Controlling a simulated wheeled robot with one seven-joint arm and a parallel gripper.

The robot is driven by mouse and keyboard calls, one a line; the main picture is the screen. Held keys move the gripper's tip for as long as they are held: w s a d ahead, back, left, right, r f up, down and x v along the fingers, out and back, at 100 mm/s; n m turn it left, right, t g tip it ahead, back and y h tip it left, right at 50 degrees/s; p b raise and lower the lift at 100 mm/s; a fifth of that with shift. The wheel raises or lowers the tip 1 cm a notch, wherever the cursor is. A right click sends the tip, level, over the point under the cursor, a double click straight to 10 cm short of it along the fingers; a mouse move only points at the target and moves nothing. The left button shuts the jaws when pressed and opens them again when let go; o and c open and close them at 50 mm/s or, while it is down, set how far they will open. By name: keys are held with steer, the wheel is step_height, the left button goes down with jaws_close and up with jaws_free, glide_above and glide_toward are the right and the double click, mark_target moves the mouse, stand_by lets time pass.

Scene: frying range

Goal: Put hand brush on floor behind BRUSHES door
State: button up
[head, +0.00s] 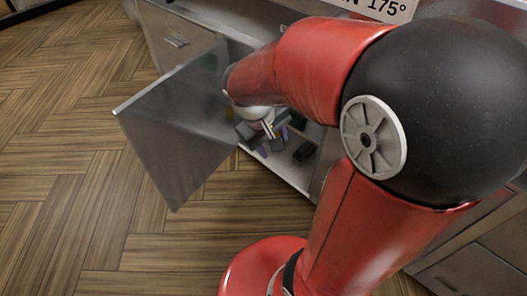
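An open grey door (178,128) stands swung out from a cabinet at the centre left; no BRUSHES label shows on its visible face. My gripper (268,136) is inside the opening, low over the pale cabinet floor (287,172). It is small and partly covered by my red arm, so I cannot tell whether its fingers are open or shut. Dark and purplish shapes crowd around it, and I cannot tell which are fingers and which are objects. A small dark block (304,152) lies on the cabinet floor to its right. I cannot make out the hand brush for certain.
My arm covers much of the cabinet front. A closed drawer front with a handle (177,42) is left of the opening. More drawer fronts (470,274) are at the lower right. A sign ending in "175°" (385,6) is at the top. The wooden floor (60,150) at left is clear.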

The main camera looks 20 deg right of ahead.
steer(key=s+a+r+m+t+y, duration=0.2)
steer(key=s+a+r+t, duration=0.3)
steer(key=s+r, duration=0.4)
steer(key=shift+s+a+r+y, duration=0.2)
steer(key=shift+a+y, duration=0.55)
steer(key=shift+y, duration=0.05)
